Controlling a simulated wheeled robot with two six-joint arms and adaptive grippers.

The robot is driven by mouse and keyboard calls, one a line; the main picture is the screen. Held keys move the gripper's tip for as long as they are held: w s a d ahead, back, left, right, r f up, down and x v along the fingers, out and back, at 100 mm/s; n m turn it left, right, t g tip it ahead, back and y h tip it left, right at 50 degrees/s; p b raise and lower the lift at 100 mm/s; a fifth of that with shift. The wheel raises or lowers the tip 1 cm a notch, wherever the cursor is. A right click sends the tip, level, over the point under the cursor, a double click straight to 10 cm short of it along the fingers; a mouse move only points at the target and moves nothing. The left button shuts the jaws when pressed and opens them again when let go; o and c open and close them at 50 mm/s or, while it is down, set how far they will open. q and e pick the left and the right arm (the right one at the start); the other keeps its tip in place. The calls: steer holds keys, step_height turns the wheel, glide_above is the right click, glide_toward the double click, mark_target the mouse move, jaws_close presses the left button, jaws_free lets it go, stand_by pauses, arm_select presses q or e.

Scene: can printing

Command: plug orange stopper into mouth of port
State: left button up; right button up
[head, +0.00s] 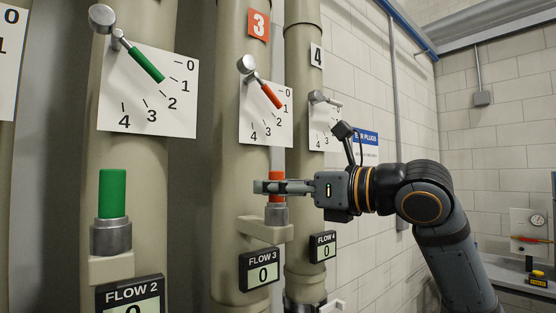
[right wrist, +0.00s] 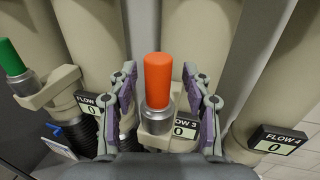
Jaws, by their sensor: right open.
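The orange stopper (head: 276,175) stands upright in the grey metal mouth of the port (head: 276,215) on pipe 3, partly hidden by my right gripper in the head view. In the right wrist view the orange stopper (right wrist: 158,80) rises from the grey collar of the port (right wrist: 157,121). My right gripper (head: 264,187) is level with the stopper. In the right wrist view its two fingers (right wrist: 159,72) are open, one on each side of the stopper, with gaps to it. My left gripper is not in view.
A green stopper (head: 113,193) stands in the port of pipe 2. Dial plates with levers hang above. The Flow 3 display (head: 261,269) and Flow 4 display (head: 323,246) both read 0. A workbench (head: 513,277) is at the far right.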

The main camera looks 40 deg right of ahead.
steer(key=r, duration=0.9)
steer(key=shift+a+r, duration=0.15)
steer(key=shift+a, duration=0.05)
stand_by(0.5)
